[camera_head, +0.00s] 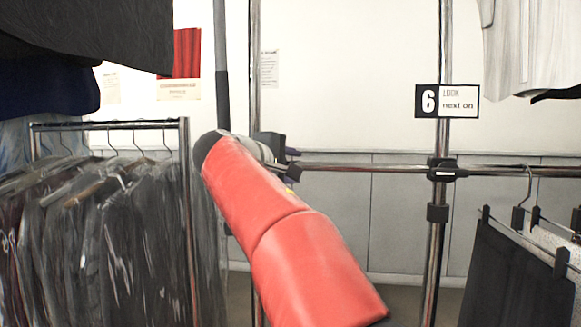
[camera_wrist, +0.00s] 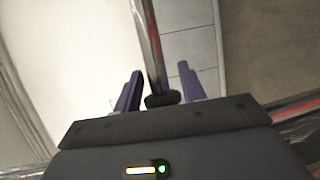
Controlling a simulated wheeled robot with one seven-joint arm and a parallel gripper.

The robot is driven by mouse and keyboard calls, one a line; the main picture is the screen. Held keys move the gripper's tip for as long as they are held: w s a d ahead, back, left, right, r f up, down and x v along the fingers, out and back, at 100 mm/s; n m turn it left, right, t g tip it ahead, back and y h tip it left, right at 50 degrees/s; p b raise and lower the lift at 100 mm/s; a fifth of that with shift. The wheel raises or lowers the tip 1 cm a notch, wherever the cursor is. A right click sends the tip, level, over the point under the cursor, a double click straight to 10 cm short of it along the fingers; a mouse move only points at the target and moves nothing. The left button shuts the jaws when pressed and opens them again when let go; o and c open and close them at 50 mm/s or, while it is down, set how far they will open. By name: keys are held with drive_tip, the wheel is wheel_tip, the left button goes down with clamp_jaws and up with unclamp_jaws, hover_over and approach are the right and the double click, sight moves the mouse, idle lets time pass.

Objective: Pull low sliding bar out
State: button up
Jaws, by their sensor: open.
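The low sliding bar (camera_head: 380,167) is a chrome horizontal bar, running from my gripper rightward past a post with a black clamp (camera_head: 442,170). My gripper (camera_head: 291,158) is at the bar's left end in the head view, partly hidden by my red arm. In the wrist view my gripper (camera_wrist: 160,88) is open, its two purple fingers on either side of the bar (camera_wrist: 148,45). A black collar or end knob (camera_wrist: 162,100) on the bar shows between the fingers, close to the palm. I cannot tell whether either finger touches it.
A rack (camera_head: 110,124) of plastic-covered garments stands left. Dark trousers or skirts (camera_head: 510,275) hang at the right from the bar. A sign with a 6 (camera_head: 447,101) is on the post (camera_head: 445,60). Pale garments (camera_head: 530,45) hang upper right. Grey wall panels (camera_head: 400,225) stand behind.

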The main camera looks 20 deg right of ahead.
drive_tip(key=v, duration=0.8)
drive_tip(key=s+a+f+m+g+y, duration=0.1)
drive_tip(key=s+f+y, duration=0.3)
drive_tip(key=s+f, duration=0.4)
drive_tip(key=s+a+f+m+g+y, duration=0.1)
drive_tip(key=s+f+m+y, duration=0.3)
drive_tip(key=s+f, duration=0.5)
drive_tip(key=s+a+f+m+g+y, duration=0.1)
drive_tip(key=s+f+y, duration=0.4)
drive_tip(key=f, duration=1.6)
drive_tip(key=s+a+m, duration=0.1)
drive_tip(key=s+a, duration=0.1)
drive_tip(key=s, duration=0.2)
drive_tip(key=shift+a+f+m, duration=0.15)
drive_tip(key=shift+f+m, duration=0.15)
drive_tip(key=shift+f, duration=0.05)
